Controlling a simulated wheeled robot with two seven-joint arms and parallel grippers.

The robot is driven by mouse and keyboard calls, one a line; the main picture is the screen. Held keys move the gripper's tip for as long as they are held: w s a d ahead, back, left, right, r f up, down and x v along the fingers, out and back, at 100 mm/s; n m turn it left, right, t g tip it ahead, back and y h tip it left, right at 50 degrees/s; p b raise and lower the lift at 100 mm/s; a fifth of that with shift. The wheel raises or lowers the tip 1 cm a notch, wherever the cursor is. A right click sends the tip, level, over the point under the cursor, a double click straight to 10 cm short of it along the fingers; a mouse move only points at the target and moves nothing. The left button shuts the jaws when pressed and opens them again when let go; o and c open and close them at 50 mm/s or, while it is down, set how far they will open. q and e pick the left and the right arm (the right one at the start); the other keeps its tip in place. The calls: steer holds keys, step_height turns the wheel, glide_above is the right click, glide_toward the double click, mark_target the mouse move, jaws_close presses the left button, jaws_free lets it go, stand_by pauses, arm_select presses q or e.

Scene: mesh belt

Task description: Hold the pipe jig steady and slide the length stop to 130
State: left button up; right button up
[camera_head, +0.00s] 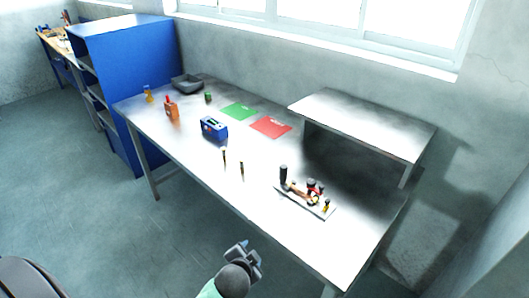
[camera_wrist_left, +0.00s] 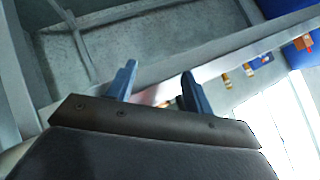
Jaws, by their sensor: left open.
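The pipe jig (camera_head: 299,203) lies on the right part of the table. It is a pale flat plate with a black upright post at its left end, and small red, black, brown and yellow parts along it. I cannot tell which part is the length stop, and its scale is too small to read. My left gripper (camera_head: 243,252) is in front of the table's near edge, well apart from the jig. In the left wrist view its two blue fingers (camera_wrist_left: 158,85) stand apart with nothing between them. My right gripper is not in view.
A raised shelf (camera_head: 365,120) stands behind the jig. Two thin dark upright tools (camera_head: 242,170), a blue box (camera_head: 214,128), red (camera_head: 271,127) and green (camera_head: 238,111) mats, an orange item (camera_head: 171,109) and a grey tray (camera_head: 187,84) are further left.

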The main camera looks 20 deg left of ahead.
arm_select(q)
steer(key=w+r+m+t+h+p, duration=0.2)
steer(key=w+r+m+t+h, duration=0.65)
steer(key=w+r+m, duration=1)
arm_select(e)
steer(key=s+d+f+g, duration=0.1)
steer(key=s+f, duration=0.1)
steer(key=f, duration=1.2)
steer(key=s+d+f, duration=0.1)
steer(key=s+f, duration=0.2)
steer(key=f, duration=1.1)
arm_select(q)
steer(key=m+g+h, duration=0.4)
steer(key=m+g, duration=0.7)
steer(key=m, duration=1.1)
glide_toward(282, 166)
steer(key=f+x, duration=0.1)
steer(key=x, duration=0.3)
steer(key=shift+n+h, duration=0.25)
steer(key=p+x, duration=0.3)
steer(key=x, duration=0.2)
steer(key=shift+w+d, duration=0.2)
steer(key=shift+d, duration=0.05)
steer(key=shift+w+d+f, duration=0.3)
steer(key=shift+d+f, duration=0.05)
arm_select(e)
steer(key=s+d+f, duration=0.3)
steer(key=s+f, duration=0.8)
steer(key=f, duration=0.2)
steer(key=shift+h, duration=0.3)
